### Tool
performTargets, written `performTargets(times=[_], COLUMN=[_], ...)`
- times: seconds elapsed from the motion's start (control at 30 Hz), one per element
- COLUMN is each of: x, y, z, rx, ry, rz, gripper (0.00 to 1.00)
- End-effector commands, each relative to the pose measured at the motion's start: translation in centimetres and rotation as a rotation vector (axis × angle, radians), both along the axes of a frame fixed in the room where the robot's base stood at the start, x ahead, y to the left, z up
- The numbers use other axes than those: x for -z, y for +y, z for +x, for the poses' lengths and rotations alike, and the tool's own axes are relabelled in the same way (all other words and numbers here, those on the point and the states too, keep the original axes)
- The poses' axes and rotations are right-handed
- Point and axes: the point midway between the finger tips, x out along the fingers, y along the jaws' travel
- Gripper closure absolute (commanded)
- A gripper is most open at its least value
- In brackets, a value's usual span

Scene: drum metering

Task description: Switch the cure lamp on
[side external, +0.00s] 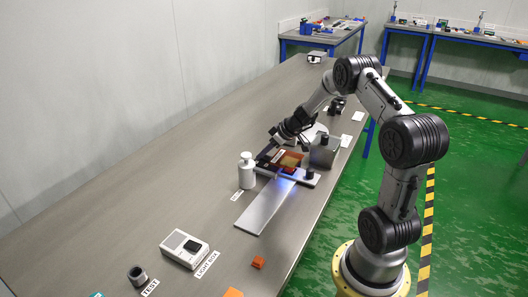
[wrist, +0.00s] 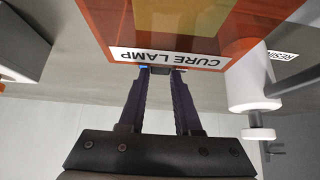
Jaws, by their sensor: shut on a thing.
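The cure lamp (side external: 291,159) is an orange, partly see-through box over a grey plate. It also fills the top of the wrist view (wrist: 190,25), with its white "CURE LAMP" label upside down. My gripper (wrist: 160,73) is at the label's edge, its two dark fingers shut on a small dark part of the lamp (wrist: 160,69), mostly hidden between the fingertips. In the side view my gripper (side external: 268,154) reaches down at the lamp's left side. A blue-violet glow (side external: 285,184) shows on the plate just under the lamp's front edge.
A white resin bottle (side external: 247,172) stands close to the left of the lamp, also seen at right in the wrist view (wrist: 249,82). A grey block (side external: 324,150) stands right of it. A light box (side external: 184,248) and orange block (side external: 258,262) are nearer.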

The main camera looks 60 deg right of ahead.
Motion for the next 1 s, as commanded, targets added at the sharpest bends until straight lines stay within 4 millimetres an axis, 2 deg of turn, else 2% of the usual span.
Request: performTargets(times=[0.53,0.57,0.7,0.73,1.0], x=[-0.06,-0.06,-0.04,-0.03,-0.05], y=[0.1,0.1,0.07,0.06,0.01], z=[-0.16,-0.17,-0.17,-0.17,-0.21], rx=[-0.003,-0.003,-0.003,-0.001,0.0], ry=[-0.06,-0.06,-0.059,-0.059,-0.058], rz=[0.0,0.0,-0.001,-0.001,-0.001], gripper=[1.0,0.66,0.41,0.38,0.38])
